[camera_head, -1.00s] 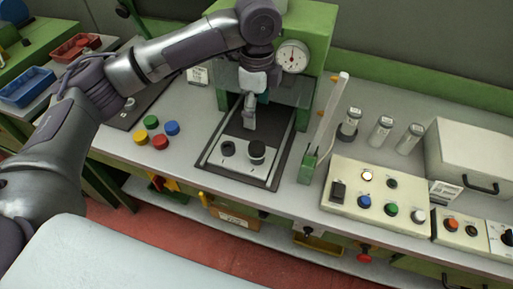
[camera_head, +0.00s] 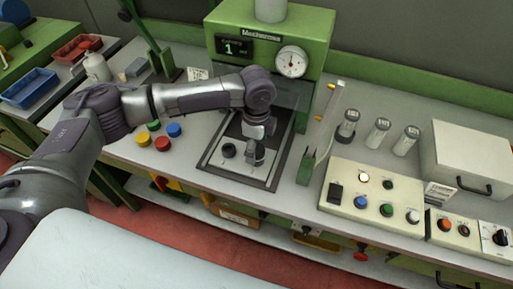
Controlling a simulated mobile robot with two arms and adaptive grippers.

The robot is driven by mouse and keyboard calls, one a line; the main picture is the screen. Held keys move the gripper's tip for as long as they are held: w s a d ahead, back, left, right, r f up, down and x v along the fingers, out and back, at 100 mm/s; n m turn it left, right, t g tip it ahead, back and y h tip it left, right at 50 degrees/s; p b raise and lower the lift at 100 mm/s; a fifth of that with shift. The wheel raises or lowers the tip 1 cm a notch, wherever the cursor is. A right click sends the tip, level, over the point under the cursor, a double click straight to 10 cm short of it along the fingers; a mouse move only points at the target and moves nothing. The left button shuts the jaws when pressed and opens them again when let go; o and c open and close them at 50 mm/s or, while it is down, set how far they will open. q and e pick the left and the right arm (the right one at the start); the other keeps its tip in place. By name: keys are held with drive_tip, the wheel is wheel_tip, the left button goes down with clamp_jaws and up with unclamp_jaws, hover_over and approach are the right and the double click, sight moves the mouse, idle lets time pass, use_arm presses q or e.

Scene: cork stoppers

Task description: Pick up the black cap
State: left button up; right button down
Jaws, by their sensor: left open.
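My left gripper (camera_head: 257,158) points down, open, over the right side of the pale plate in the press bay. The black cap (camera_head: 249,156) on that plate is mostly hidden behind my fingers, and I cannot tell whether they touch it. A second round black piece (camera_head: 228,150), a cap or a hole, shows on the plate to the left. My right gripper is not in view.
The green press (camera_head: 322,35) with its dial stands behind my forearm. Red (camera_head: 161,144), yellow (camera_head: 143,139) and blue (camera_head: 173,130) caps lie to the left, with a green one partly hidden. A button panel (camera_head: 345,190) and several clear tubes are on the right.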

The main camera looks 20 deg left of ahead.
sight(257, 149)
use_arm(q)
drive_tip(key=shift+f, duration=0.1)
drive_tip(key=shift+c, duration=0.4)
drive_tip(key=c, duration=0.9)
wheel_tip(257, 149, up, 10)
drive_tip(key=shift+r+b, duration=0.1)
drive_tip(key=shift+b, duration=0.85)
